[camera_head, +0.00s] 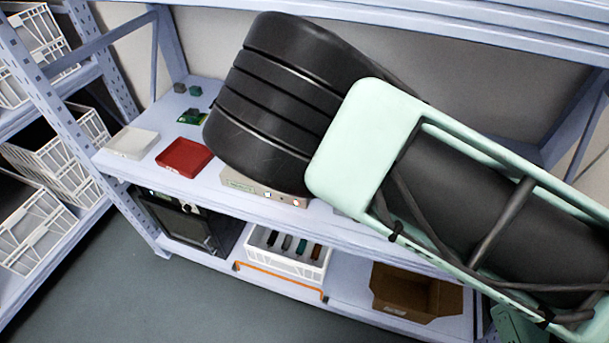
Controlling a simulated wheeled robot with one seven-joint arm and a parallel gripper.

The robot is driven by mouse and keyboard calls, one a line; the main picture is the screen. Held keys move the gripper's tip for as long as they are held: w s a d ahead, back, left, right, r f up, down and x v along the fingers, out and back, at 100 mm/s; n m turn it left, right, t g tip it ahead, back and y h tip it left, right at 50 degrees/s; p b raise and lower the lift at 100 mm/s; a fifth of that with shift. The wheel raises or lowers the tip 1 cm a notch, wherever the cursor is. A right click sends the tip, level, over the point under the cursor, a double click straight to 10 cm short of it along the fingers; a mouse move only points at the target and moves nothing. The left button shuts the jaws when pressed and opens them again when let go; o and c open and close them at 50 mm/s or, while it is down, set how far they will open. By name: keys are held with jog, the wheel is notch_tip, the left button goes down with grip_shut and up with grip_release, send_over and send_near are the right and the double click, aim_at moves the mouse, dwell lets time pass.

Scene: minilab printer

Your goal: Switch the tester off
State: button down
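A low beige box (262,189) that looks like the tester sits at the front edge of the middle shelf. Its front face shows a small reddish button or lamp and a bright round spot near the right end. The details are too small to read a switch position. My arm's large black and pale green links cross the picture from the upper middle to the lower right and hide the back of the box. My gripper is not clearly visible in this view.
On the middle shelf (205,194) lie a white tray (131,143), a red tray (184,157) and small green parts (193,117). Below are a dark machine (178,222), a white crate (284,262) with several items and a cardboard box (415,295). White baskets (62,172) fill the left rack.

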jog(key=shift+f, duration=0.4)
jog(key=shift+r+p, duration=2.4)
jog(key=shift+r, duration=1.1)
